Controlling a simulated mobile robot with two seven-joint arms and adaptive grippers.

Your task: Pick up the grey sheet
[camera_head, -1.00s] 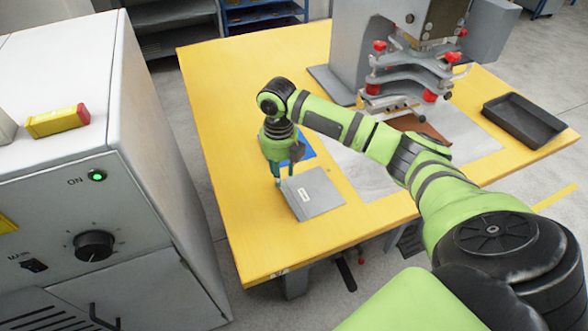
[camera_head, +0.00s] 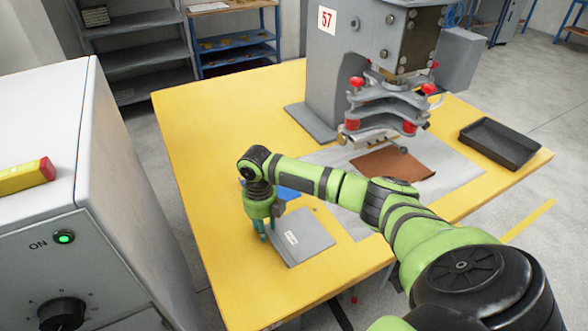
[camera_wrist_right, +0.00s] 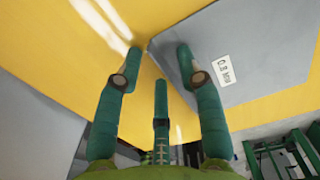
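The grey sheet (camera_head: 306,238), with a white label, lies flat on the yellow table near its left front. My right gripper (camera_head: 265,236) points down at the sheet's left edge. In the right wrist view, the right gripper (camera_wrist_right: 158,55) has its fingers spread, with one corner of the grey sheet (camera_wrist_right: 200,45) between them. One finger is over the yellow table and another overlaps the sheet. Whether the fingertips touch the sheet or table I cannot tell. My left gripper is not in view.
A blue sheet (camera_head: 285,193) lies just behind the grey one, partly hidden by my arm. A welding press (camera_head: 375,75) stands at the back, with a brown sheet (camera_head: 400,162) before it. A black tray (camera_head: 500,143) is at right. A grey cabinet (camera_head: 110,190) stands left.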

